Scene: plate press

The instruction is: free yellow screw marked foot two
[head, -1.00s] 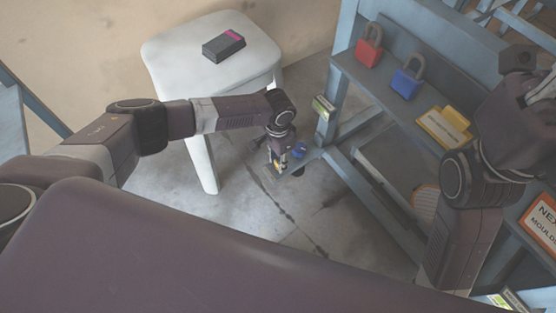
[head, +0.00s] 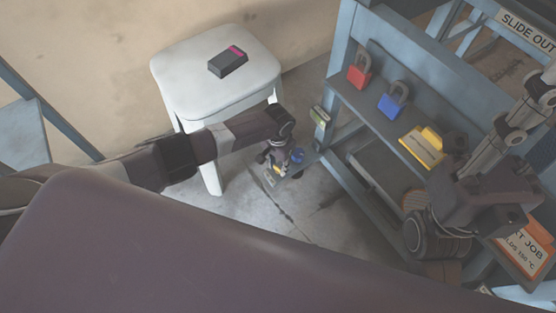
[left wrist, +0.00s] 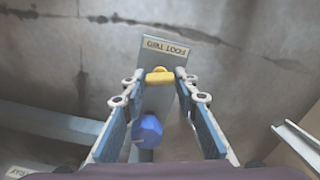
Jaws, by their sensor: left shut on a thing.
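The yellow screw (left wrist: 160,76) sits on a grey foot plate (left wrist: 155,100) beside the label "FOOT TWO" (left wrist: 165,47) in the left wrist view. My left gripper (left wrist: 160,82) is shut on the screw, with a fingertip at each side of it. A blue knob (left wrist: 147,130) stands on the same plate, between the fingers and nearer the wrist. In the head view my left gripper (head: 271,169) is low by the frame's leg, and the blue knob (head: 297,155) shows beside it. My right gripper (head: 522,120) is at the right; its fingertips are unclear.
A white stool (head: 215,88) with a dark and pink box (head: 228,61) stands behind my left arm. Concrete floor is open around the foot.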

